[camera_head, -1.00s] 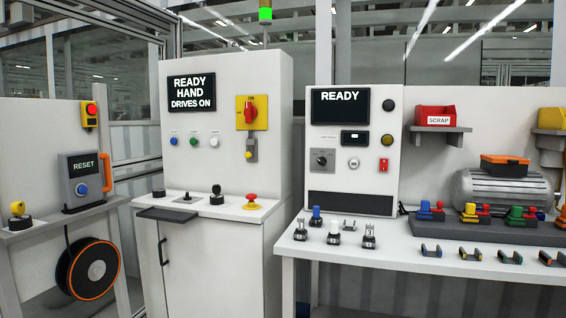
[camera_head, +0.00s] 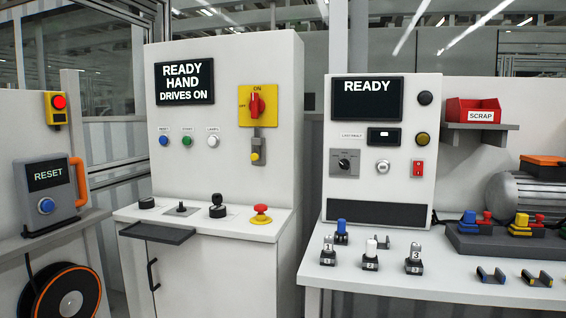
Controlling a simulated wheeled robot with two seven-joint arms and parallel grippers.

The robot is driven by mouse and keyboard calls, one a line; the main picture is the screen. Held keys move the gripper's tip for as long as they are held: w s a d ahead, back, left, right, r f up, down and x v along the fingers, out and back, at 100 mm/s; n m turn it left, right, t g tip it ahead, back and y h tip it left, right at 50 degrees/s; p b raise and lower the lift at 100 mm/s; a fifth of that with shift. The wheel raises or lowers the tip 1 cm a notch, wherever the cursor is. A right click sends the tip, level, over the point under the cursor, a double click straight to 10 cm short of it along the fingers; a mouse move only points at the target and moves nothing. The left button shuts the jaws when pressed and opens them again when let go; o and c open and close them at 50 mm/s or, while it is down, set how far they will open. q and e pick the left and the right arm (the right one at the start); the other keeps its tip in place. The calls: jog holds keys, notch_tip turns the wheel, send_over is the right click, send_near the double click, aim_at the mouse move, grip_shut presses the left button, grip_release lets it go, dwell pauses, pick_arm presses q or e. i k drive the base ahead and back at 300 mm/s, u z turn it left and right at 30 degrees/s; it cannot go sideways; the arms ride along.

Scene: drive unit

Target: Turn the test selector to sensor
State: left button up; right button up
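The test selector, a black rotary knob (camera_head: 344,162) on a grey square plate, sits on the white test panel (camera_head: 415,210) at the right of centre. The knob's labels are too small to read. The panel's screen (camera_head: 367,98) reads READY. Below the screen are a small display (camera_head: 384,137), a white round button (camera_head: 382,166) and a red switch (camera_head: 418,168). Neither of my grippers is in the view.
A control cabinet (camera_head: 225,60) with a red and yellow main switch (camera_head: 257,103) stands left of the panel. Its ledge carries a red mushroom button (camera_head: 261,214). The workbench (camera_head: 390,288) holds several small numbered parts. A red scrap bin (camera_head: 473,110) sits on a shelf.

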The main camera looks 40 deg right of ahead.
aim_at(344, 164)
jog(key=z, duration=0.1)
jog(key=i, duration=1.05)
jog(key=z, duration=0.5)
